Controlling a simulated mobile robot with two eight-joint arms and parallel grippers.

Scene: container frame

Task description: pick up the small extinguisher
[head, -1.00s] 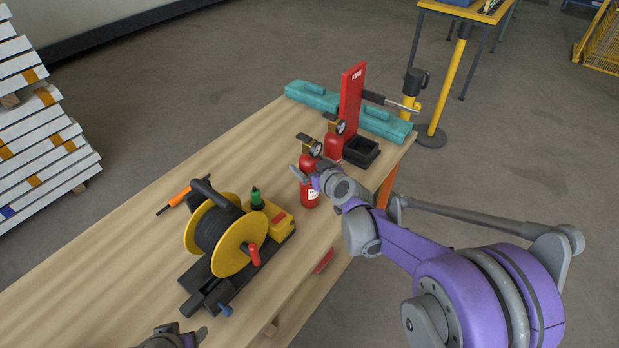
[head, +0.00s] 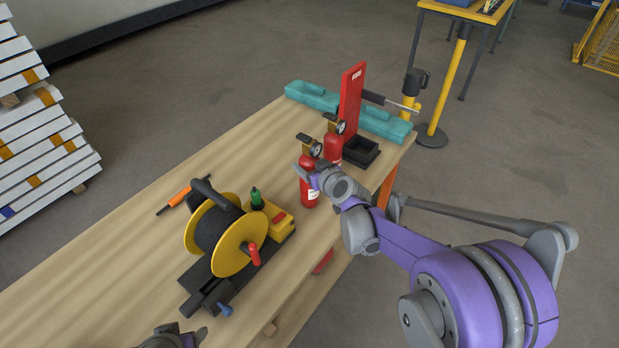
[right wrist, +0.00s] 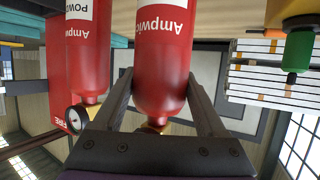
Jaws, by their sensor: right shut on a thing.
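Two red extinguishers with gauges stand on the wooden table. The nearer extinguisher (head: 309,190) is upright, and my right gripper (head: 310,172) is shut on its upper body. In the right wrist view this extinguisher (right wrist: 163,60) sits between the two dark fingers (right wrist: 163,100). The second extinguisher (head: 333,150) stands just behind it and also shows in the right wrist view (right wrist: 88,60), outside the fingers. The two look alike in size from here. My left gripper (head: 180,338) shows only partly at the bottom edge of the head view, away from both.
A red upright panel (head: 352,100), black tray (head: 361,152) and teal case (head: 385,122) are behind. An orange-handled tool (head: 180,197) lies at left.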

